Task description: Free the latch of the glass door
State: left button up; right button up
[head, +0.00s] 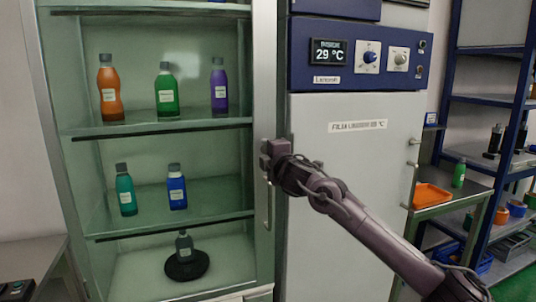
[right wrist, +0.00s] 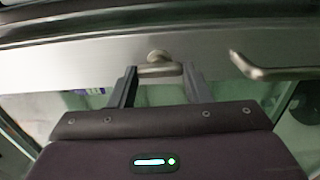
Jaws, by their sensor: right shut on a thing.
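The glass door (head: 264,95) of the bottle cabinet stands at the left of the head view and looks closed. My right gripper (head: 267,154) is at its right-hand frame. In the right wrist view my right gripper (right wrist: 156,84) is shut on the latch (right wrist: 157,69), a small metal lever with a round pivot on the door frame. In the head view the gripper hides the latch. The door's bar handle (head: 268,207) hangs just below the gripper; it also shows in the right wrist view (right wrist: 275,73), right of the fingers. My left gripper is not in view.
Several bottles, such as the green bottle (head: 166,92), stand on the cabinet's shelves. A white and blue oven (head: 350,180) with a temperature display stands right of the cabinet. Farther right are an orange tray (head: 431,195) on a side table and a blue rack (head: 490,100).

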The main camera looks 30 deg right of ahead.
jog(key=o, duration=1)
jog(key=b+v, duration=0.2)
jog(key=v, duration=0.5)
jog(key=shift+s+a, duration=0.1)
jog(key=shift+s, duration=0.3)
